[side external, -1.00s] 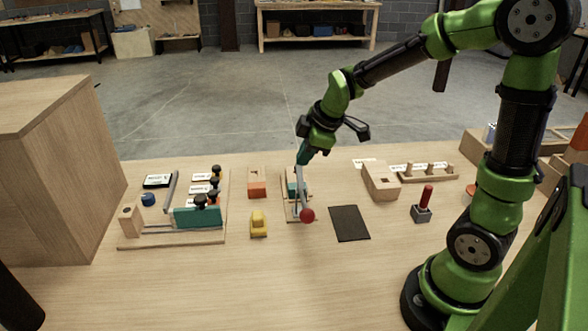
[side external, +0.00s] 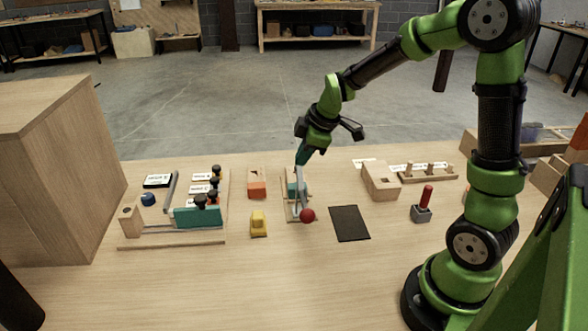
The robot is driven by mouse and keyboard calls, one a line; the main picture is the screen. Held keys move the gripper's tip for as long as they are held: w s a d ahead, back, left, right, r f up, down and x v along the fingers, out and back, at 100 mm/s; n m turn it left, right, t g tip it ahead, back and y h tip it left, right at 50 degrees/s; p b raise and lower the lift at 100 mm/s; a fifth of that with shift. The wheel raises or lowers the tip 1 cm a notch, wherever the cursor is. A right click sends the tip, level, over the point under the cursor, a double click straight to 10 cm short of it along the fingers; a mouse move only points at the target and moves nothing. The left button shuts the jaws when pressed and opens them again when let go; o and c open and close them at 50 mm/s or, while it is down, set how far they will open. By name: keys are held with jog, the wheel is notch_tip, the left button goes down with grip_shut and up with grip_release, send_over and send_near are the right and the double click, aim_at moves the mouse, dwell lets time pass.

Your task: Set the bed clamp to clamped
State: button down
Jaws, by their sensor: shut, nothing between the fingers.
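What looks like the bed clamp is a small fixture (side external: 290,204) on a wooden base with a teal block. A grey lever (side external: 302,200) on it ends in a red ball (side external: 307,215) toward the near side, low over the base edge. My gripper (side external: 300,164) is shut and empty, pointing down at the far end of this fixture. It covers part of the lever's far end, and I cannot tell whether it touches it.
A board with a teal block (side external: 198,217) and black knobs stands left. A yellow piece (side external: 259,223) and an orange-and-wood block (side external: 257,183) are close left of the fixture. A dark mat (side external: 349,223), wooden block (side external: 381,182) and red-handled switch (side external: 422,205) are right.

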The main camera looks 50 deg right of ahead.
jog(key=shift+w+d+f+g+y, duration=0.1)
jog(key=shift+w+d+g+y, duration=0.1)
jog(key=shift+g+y, duration=0.1)
jog(key=shift+w+d+f+m+g+y, duration=0.4)
jog(key=shift+w+d+f+g+y, duration=0.55)
jog(key=shift+g+y, duration=0.25)
jog(key=g+y, duration=0.1)
jog(key=w+d+f+g+y, duration=0.1)
jog(key=f+y, duration=0.1)
jog(key=shift+w+d+f+m+g, duration=0.2)
jog(key=shift+w+d+m+g, duration=0.1)
jog(key=shift+g, duration=0.1)
jog(key=shift+f, duration=0.35)
jog(key=shift+w+d+f, duration=0.1)
jog(key=a+r+v, duration=0.1)
jog(key=v, duration=1.2)
jog(key=shift+r, duration=0.15)
